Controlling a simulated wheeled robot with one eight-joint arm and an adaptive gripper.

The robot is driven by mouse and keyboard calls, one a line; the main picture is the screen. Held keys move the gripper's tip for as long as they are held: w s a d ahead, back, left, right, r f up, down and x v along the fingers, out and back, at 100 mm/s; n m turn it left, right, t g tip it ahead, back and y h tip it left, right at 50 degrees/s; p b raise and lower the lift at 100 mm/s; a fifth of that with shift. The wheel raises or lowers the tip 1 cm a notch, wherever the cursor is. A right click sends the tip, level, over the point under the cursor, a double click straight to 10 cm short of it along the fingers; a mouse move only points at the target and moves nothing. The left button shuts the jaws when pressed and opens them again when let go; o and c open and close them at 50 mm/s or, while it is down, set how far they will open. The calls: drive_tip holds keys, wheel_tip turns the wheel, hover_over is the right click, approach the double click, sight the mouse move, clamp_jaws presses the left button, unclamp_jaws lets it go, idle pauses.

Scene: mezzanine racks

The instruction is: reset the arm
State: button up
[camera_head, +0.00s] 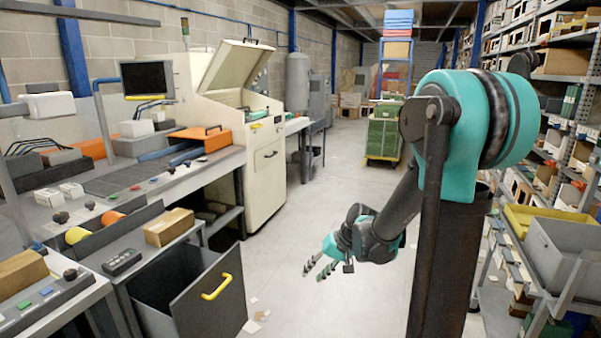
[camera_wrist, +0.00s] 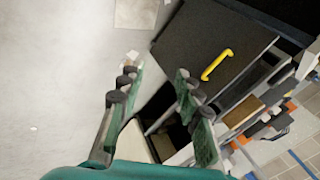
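My gripper (camera_head: 318,266) hangs in the air over the open aisle floor in the head view, at the end of my bent teal and dark arm. It points left, toward the workbench side. In the wrist view my gripper (camera_wrist: 153,98) shows its green fingers with dark round pads spread apart. Nothing is between them. An open dark drawer (camera_head: 205,295) with a yellow handle (camera_head: 217,287) is left of my gripper. The drawer front (camera_wrist: 205,50) also shows beyond the fingers in the wrist view, apart from them.
A workbench (camera_head: 150,180) with boxes and tools runs along the left. A cream machine (camera_head: 265,165) with a raised lid stands behind it. Shelving (camera_head: 575,70) with a grey bin (camera_head: 560,250) lines the right. A green crate stack (camera_head: 384,130) stands far down the aisle. The middle floor (camera_head: 300,225) is largely clear.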

drive_tip(key=s+d+f+t+h, duration=0.2)
drive_tip(key=s+d+h, duration=0.4)
drive_tip(key=s+d, duration=0.8)
drive_tip(key=shift+s+d+f, duration=0.2)
drive_tip(key=shift+s+d, duration=0.1)
drive_tip(key=shift+s, duration=0.4)
drive_tip(key=shift+a, duration=0.1)
